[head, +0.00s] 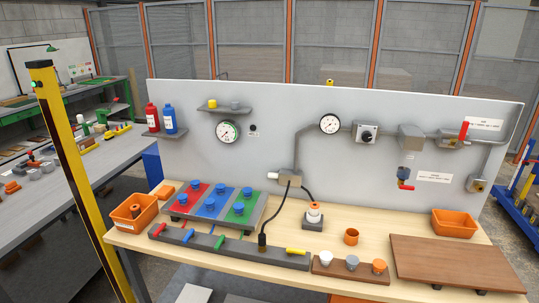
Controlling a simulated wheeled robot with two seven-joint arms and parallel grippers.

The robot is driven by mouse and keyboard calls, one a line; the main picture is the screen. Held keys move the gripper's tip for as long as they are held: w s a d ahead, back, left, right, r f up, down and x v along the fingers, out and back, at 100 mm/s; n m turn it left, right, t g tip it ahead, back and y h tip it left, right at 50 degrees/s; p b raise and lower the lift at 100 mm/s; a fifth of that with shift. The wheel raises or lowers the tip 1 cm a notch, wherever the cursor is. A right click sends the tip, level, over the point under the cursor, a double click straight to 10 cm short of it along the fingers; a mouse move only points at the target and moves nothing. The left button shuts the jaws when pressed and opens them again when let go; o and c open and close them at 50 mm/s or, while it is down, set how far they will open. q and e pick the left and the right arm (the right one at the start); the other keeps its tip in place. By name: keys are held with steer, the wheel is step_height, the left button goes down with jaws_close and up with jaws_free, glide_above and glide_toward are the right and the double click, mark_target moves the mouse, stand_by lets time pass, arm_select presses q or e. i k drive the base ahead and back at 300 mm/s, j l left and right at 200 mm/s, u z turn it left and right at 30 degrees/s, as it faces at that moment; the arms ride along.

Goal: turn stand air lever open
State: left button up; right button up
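Two red levers show on the grey upright panel of the workbench. One red lever (463,131) stands upright, across the level pipe run, on a grey valve body (447,141) at the upper right, beside a white label (484,124). The other red lever (407,187) lies about level on a small valve with a blue part (404,173), lower down beside a second label (434,177). The label text is too small to read, so I cannot tell which lever is the stand air one. Neither of my grippers is in view.
A round gauge (330,124) and a switch box (366,133) sit on the pipe. Below are an orange bin (454,223), a brown board (455,265), an orange cup (351,237) and a fixture with coloured plates (212,205). A yellow post (78,170) stands front left.

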mark_target(466, 125)
steer(key=l+z, duration=0.35)
steer(key=i+l+z, duration=0.15)
steer(key=z, duration=0.2)
steer(key=i+l+z, duration=0.1)
steer(key=l+z, duration=0.25)
